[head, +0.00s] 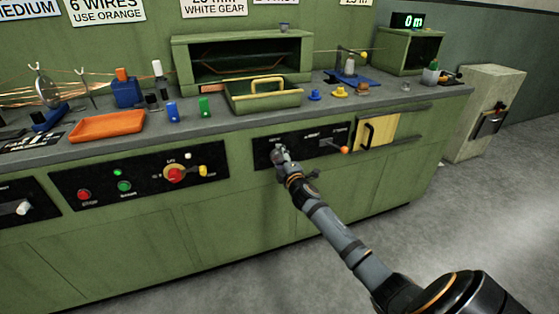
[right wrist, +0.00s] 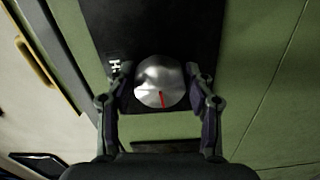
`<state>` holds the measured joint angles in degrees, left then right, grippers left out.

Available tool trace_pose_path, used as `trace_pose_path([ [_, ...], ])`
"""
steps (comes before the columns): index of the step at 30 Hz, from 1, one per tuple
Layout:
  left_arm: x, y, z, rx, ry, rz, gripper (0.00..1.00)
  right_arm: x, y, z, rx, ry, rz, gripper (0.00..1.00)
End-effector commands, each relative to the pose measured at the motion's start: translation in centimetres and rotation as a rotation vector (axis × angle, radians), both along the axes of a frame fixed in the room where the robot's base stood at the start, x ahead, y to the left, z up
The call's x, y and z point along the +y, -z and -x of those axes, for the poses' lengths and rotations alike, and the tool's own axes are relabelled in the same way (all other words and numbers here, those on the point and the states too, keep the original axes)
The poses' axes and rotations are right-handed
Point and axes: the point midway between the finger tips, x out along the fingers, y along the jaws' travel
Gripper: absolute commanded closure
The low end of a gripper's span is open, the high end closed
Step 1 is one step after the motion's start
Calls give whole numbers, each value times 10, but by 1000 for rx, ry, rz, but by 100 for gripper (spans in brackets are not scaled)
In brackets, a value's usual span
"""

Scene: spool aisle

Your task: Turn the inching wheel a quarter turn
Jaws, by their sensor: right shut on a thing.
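The inching wheel (right wrist: 160,75) is a round silver knob on a black panel in the right wrist view. A red line on its face runs to its lower edge, and a pale mark sits at its left. My right gripper (right wrist: 161,92) has one finger on each side of the wheel and is shut on it. In the head view my right gripper (head: 282,158) is at the left part of the black panel (head: 310,146) and hides most of the wheel. My left gripper is not in view.
A panel with red and green buttons (head: 138,174) is to the left. The worktop above holds a green tray (head: 262,101). The floor is clear.

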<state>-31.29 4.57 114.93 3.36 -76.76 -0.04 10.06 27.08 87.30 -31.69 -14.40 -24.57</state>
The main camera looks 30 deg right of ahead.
Motion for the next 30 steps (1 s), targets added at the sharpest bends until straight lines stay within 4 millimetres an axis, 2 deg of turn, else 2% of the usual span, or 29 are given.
trace_pose_path([
  [12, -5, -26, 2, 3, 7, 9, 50, 0, 3, 0, -33, 2, -148, 79],
  [27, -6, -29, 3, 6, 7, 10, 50, 0, 3, 0, -36, 2, -164, 79],
  [28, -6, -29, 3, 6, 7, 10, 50, 0, 3, 0, -36, 2, -164, 44],
  [30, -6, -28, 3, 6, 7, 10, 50, 0, 2, 0, -36, 2, -164, 35],
])
